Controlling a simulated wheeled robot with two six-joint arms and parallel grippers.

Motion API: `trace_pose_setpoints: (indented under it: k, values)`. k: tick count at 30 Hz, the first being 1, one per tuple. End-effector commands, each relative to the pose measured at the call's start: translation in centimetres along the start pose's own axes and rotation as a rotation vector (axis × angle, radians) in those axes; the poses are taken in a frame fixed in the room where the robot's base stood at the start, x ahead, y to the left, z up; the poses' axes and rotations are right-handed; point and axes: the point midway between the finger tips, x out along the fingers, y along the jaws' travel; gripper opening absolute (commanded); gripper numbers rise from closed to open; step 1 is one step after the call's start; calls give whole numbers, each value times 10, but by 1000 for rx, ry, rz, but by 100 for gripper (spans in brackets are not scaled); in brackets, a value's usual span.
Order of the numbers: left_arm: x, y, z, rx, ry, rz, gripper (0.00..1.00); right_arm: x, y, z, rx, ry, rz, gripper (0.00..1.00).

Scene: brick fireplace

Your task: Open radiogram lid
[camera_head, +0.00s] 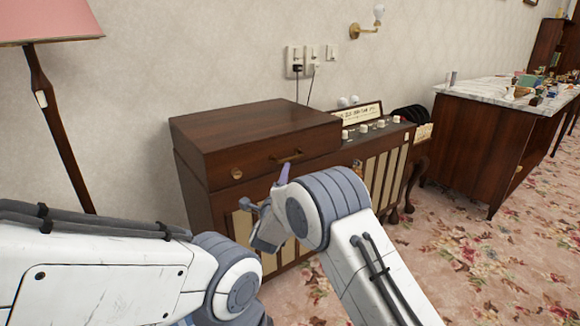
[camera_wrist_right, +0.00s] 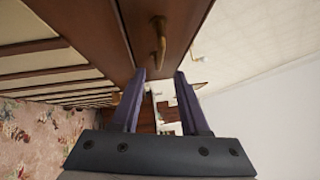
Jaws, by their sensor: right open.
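The radiogram (camera_head: 195,200) is a dark wooden cabinet with slatted cream panels against the wall. Its box-like lid (camera_head: 250,128) on the left part lies shut. A small brass handle (camera_head: 287,156) is on the lid's front face; it also shows in the right wrist view (camera_wrist_right: 160,38). My right gripper (camera_head: 265,188) is in front of the cabinet, just below the handle. In the right wrist view its two purple fingers (camera_wrist_right: 160,76) are apart and empty, with the handle beyond the tips, not between them. My left arm comes in at lower left; its gripper is out of sight.
A round brass knob (camera_head: 236,174) is left of the handle. The radio panel with dials (camera_head: 375,129) is right of the lid. A floor lamp (camera_head: 55,115) stands at left. A marble-topped cabinet (camera_head: 490,93) stands at right, with floral carpet (camera_head: 470,240) before it.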

Motion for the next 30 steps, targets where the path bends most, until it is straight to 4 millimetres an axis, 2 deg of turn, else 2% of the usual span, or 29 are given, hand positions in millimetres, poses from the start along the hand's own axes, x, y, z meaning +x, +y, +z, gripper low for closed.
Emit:
trace_pose_setpoints:
  k: [9,15,21,29,30]
  values:
    - [10,-1,0,0,0,0,50,57,1,-1,-2,0,0,45]
    - [12,-1,1,0,0,0,50,80,1,0,-3,-2,3,45]
    - [13,-1,1,0,0,0,50,90,0,0,-5,-2,3,45]
    - [13,-1,1,0,0,0,50,90,0,0,-5,-3,4,45]
    - [13,-1,1,0,0,0,50,90,0,0,-5,-3,4,33]
